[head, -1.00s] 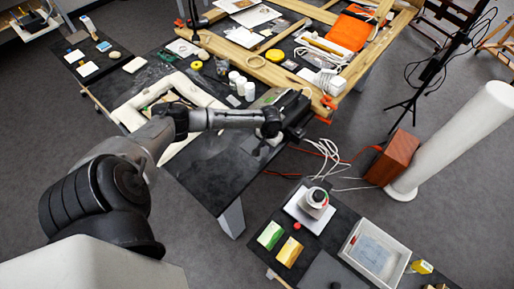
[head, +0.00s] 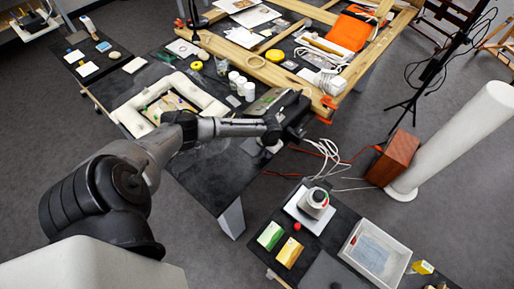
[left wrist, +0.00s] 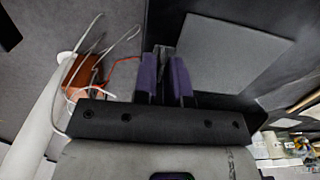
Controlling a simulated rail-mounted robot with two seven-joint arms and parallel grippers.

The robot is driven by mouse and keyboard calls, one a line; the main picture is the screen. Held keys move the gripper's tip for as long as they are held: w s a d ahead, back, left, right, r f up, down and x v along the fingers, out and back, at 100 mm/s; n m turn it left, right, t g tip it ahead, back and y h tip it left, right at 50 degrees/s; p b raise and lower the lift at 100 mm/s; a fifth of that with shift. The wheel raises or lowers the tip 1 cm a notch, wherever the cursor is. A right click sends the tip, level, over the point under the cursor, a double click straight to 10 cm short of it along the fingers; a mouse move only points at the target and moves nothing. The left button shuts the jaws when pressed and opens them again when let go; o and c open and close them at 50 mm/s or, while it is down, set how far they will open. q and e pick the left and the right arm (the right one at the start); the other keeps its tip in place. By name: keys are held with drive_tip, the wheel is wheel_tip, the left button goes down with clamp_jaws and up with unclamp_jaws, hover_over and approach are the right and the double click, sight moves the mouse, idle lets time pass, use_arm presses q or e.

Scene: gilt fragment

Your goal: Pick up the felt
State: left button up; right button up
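A flat grey square sheet, which looks like the felt (left wrist: 232,52), lies on a black tabletop in the left wrist view. In the head view a small grey patch by my left gripper (head: 271,135) may be the same sheet, partly hidden by the arm. My left gripper is over the edge of the black table. In the left wrist view its purple-padded fingers (left wrist: 163,75) are close together, beside the sheet's left edge, and look shut with nothing clear between them. Whether they touch the sheet cannot be told. My right gripper is not in view.
White cables (head: 325,150) hang past the table edge near a brown block (head: 393,160) and white column (head: 455,135). A white padded frame (head: 205,98) lies behind the arm. The table's front is clear.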

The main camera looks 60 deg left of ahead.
use_arm(q)
clamp_jaws()
drive_tip(key=shift+r, duration=0.1)
